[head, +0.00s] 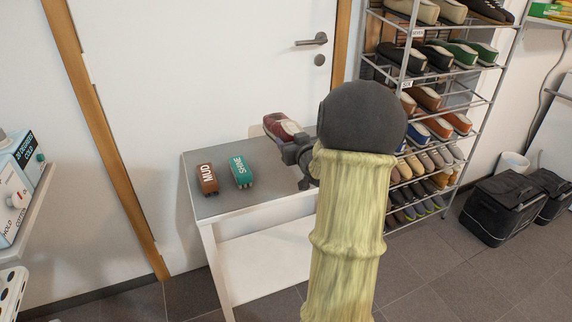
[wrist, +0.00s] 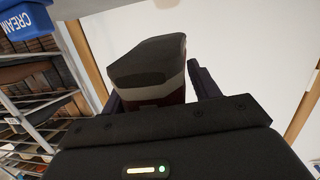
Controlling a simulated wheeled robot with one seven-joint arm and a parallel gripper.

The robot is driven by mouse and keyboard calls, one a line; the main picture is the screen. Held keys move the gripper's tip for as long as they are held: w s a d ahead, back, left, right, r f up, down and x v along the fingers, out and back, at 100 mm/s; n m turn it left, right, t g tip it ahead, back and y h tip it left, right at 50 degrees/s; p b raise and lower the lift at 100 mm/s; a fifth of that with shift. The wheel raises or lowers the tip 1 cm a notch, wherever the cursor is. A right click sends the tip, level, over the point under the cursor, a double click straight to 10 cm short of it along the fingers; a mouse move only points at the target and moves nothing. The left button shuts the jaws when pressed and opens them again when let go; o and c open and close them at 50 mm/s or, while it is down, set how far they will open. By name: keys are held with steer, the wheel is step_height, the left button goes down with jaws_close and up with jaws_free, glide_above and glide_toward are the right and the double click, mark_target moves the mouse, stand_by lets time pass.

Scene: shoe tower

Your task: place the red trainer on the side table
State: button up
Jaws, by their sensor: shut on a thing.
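The red trainer (head: 283,127) is dark red with a pale sole and shows over the far right part of the side table. In the wrist view the trainer (wrist: 150,72) sits between the two fingers, its dark end toward the camera. My gripper (head: 299,152) is shut on it; the wrist view shows the gripper (wrist: 155,92) too. The side table (head: 217,203) has a grey top and white sides and stands against the white door. I cannot tell whether the trainer touches the tabletop. My arm hides the table's right end.
A brown MUD brush (head: 207,180) and a teal SHINE brush (head: 241,172) lie on the table's left half. A shoe rack (head: 455,98) full of shoes stands to the right. Black bags (head: 500,208) sit on the floor at right. A shelf (head: 30,210) with boxes is at left.

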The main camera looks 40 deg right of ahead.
steer(key=b, duration=0.2)
glide_above(293, 176)
step_height(293, 176, down, 5)
steer(key=shift+f, duration=0.1)
steer(key=shift+f+b, duration=0.5)
steer(key=shift+f, duration=1.35)
steer(key=o, duration=1.2)
steer(key=shift+a, duration=0.1)
steer(key=shift+c, duration=0.2)
steer(key=p+v, duration=0.2)
steer(key=v, duration=1)
